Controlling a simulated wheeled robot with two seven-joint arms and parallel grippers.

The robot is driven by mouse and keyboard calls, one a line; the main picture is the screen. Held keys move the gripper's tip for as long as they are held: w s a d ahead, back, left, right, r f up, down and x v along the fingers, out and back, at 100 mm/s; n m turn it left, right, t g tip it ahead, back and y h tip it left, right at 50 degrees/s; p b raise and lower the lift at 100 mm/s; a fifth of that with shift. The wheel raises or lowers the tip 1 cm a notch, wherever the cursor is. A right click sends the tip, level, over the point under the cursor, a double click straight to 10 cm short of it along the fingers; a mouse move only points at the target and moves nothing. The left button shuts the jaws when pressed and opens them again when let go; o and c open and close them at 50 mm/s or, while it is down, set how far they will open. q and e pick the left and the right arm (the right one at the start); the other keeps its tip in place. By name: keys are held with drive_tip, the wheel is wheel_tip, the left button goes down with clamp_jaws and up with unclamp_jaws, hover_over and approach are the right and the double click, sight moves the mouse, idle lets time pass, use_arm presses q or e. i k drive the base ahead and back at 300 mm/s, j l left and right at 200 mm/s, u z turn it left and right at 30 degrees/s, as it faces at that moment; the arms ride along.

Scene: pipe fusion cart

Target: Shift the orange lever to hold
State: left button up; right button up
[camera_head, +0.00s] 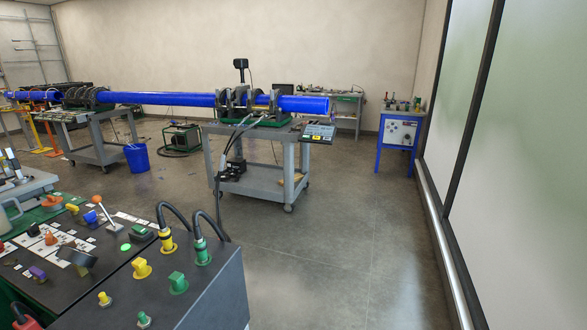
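The orange lever (97,199) stands on the dark control panel (110,285) at the lower left. It has an orange ball knob on a pale metal shaft, and the shaft leans up and to the left from its base. A lit green button (126,247) sits in front of its base. White labels lie around the lever, but their text is too small to read, so I cannot tell which position is hold. Neither of my grippers is in view.
The panel also carries a blue knob (90,217), yellow knobs (141,268), a green knob (177,282) and two black hoses (201,226). Beyond stand a grey cart (262,180) with a blue pipe (160,99), a blue bucket (137,157) and a blue stand (397,135). The floor right of the panel is clear.

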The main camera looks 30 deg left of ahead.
sight(97, 199)
drive_tip(key=i+u, duration=0.15)
drive_tip(key=i, duration=0.6)
drive_tip(key=i+l+u, duration=0.1)
drive_tip(key=i, duration=0.6)
drive_tip(key=i+l+u, duration=0.15)
drive_tip(key=i, duration=0.6)
drive_tip(key=i+j+u, duration=0.2)
drive_tip(key=u, duration=0.25)
drive_tip(key=i+j+u, duration=0.1)
drive_tip(key=i+u, duration=0.75)
drive_tip(key=i+l+u, duration=0.1)
drive_tip(key=u, duration=0.35)
drive_tip(key=i+l+u, duration=0.25)
drive_tip(key=i+u, duration=0.15)
drive_tip(key=i+l+u, duration=0.25)
drive_tip(key=u, duration=0.2)
